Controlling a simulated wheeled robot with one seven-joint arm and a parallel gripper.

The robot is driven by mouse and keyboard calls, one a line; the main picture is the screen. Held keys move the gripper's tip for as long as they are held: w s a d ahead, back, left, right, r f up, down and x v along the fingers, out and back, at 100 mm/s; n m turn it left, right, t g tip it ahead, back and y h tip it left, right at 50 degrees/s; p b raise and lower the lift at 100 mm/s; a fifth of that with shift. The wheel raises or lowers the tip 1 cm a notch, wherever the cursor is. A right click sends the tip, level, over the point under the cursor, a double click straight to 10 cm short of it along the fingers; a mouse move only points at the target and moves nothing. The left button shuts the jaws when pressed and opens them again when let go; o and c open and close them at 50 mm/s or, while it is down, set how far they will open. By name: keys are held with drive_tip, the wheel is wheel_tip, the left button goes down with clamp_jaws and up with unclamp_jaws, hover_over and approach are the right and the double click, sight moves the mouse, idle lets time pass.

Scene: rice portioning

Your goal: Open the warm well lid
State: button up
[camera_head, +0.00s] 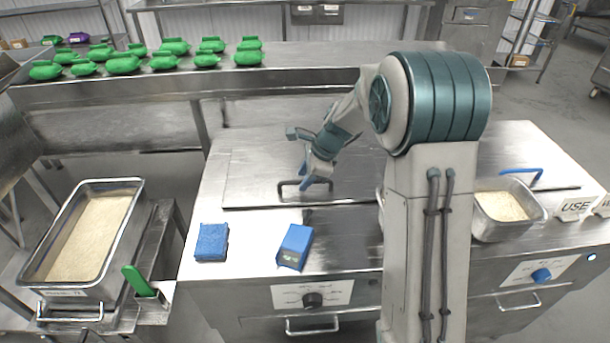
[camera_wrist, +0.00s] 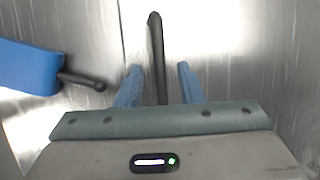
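The flat steel lid (camera_head: 245,180) lies closed on the left counter unit, with a dark bar handle (camera_head: 291,185) near its front edge. My gripper (camera_head: 308,184) is low at that handle, pointing down. In the wrist view the two blue fingers (camera_wrist: 158,82) stand apart, one on each side of the dark handle bar (camera_wrist: 156,40). Gaps show between the bar and the fingers, so the gripper is open around or just above it; the exact height is unclear. My arm hides part of the lid's right side.
A blue device (camera_head: 295,246) and a blue pad (camera_head: 212,242) lie in front of the lid. A rice pan (camera_head: 136,205) stands left, a smaller rice pan (camera_head: 521,230) right. Several green packets (camera_head: 123,65) lie on the back shelf. A blue handle (camera_head: 522,172) sits at right.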

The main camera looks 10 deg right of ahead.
clamp_jaws()
drive_tip(key=shift+r, duration=0.1)
